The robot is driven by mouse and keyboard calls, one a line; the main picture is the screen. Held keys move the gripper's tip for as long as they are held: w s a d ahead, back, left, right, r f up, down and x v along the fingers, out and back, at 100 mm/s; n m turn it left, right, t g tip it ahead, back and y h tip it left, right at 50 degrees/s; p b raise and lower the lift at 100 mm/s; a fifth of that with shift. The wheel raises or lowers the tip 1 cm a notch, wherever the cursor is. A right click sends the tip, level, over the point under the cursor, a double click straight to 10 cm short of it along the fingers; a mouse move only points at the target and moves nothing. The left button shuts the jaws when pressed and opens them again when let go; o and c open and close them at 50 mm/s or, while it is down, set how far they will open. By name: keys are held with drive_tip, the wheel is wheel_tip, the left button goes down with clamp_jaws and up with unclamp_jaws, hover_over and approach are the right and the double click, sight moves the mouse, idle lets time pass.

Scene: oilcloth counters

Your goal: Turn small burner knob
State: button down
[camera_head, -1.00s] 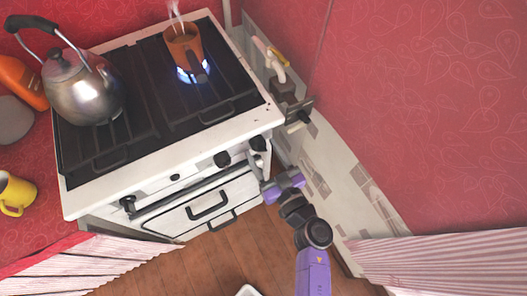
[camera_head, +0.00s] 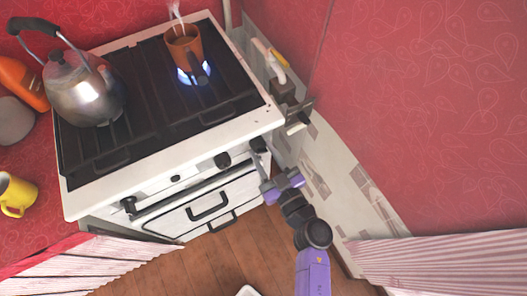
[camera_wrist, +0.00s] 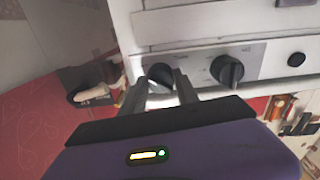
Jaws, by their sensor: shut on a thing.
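The white stove front (camera_head: 165,190) carries several black knobs. The rightmost knob (camera_head: 258,144) is at the front's right corner in the head view. My gripper (camera_head: 262,166) reaches up to it from below. In the wrist view that knob (camera_wrist: 160,74) sits between the two fingertips of my gripper (camera_wrist: 160,88), which is shut on it. The fingers partly hide the knob. A neighbouring knob (camera_wrist: 227,70) is free, just right of the fingers in the wrist view. A blue flame (camera_head: 188,76) burns under a steaming orange-brown pot (camera_head: 182,44) on the back right burner.
A metal kettle (camera_head: 85,90) stands on the stove's left. A yellow mug (camera_head: 15,192) and an orange bottle (camera_head: 22,82) are on the counter at left. The wooden floor (camera_head: 190,270) below is mostly clear.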

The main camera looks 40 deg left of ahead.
drive_tip(key=n, duration=0.6)
drive_tip(key=shift+n+p, duration=0.4)
drive_tip(key=n+b, duration=0.1)
drive_tip(key=n, duration=0.5)
drive_tip(key=shift+n, duration=0.3)
drive_tip(key=n+b, duration=0.1)
drive_tip(key=n, duration=0.5)
drive_tip(key=shift+b, duration=0.4)
drive_tip(key=n+b, duration=0.2)
drive_tip(key=n, duration=0.4)
drive_tip(key=shift+n, duration=0.3)
drive_tip(key=c, duration=0.9)
unclamp_jaws()
drive_tip(key=shift+r, duration=0.15)
drive_tip(key=shift+d, duration=0.1)
